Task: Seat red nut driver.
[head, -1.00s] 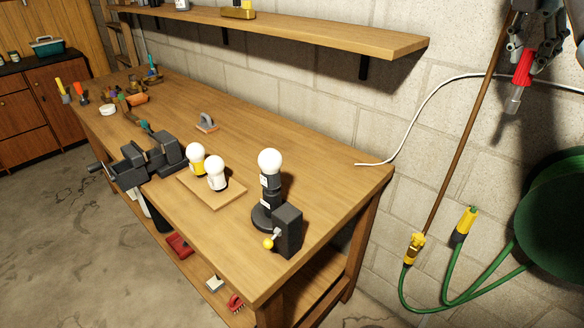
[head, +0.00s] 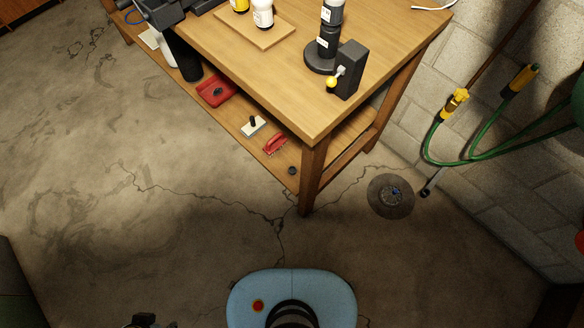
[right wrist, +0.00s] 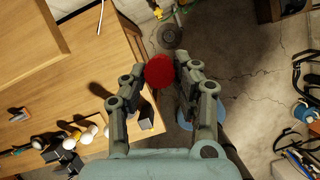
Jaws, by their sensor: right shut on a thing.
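The red nut driver (right wrist: 159,71) is in the right wrist view, seen nearly end-on as a red disc. My right gripper (right wrist: 162,80) is shut on it, one finger on each side. Its shaft and socket end are hidden behind the red handle. This gripper is out of the head view. A dark jointed part, possibly my left gripper (head: 145,320), shows at the bottom edge of the head view; its jaws cannot be made out. A small red sliver at the right edge of the head view is too cut off to identify.
The wooden bench (head: 300,115) holds a black stand (head: 325,50) and dark box (head: 348,70) near its corner. A round drain (head: 390,196) lies on the floor beside the bench leg, near a short dark tube (head: 432,181). Green hoses (head: 455,160) run along the wall. Open floor lies in front.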

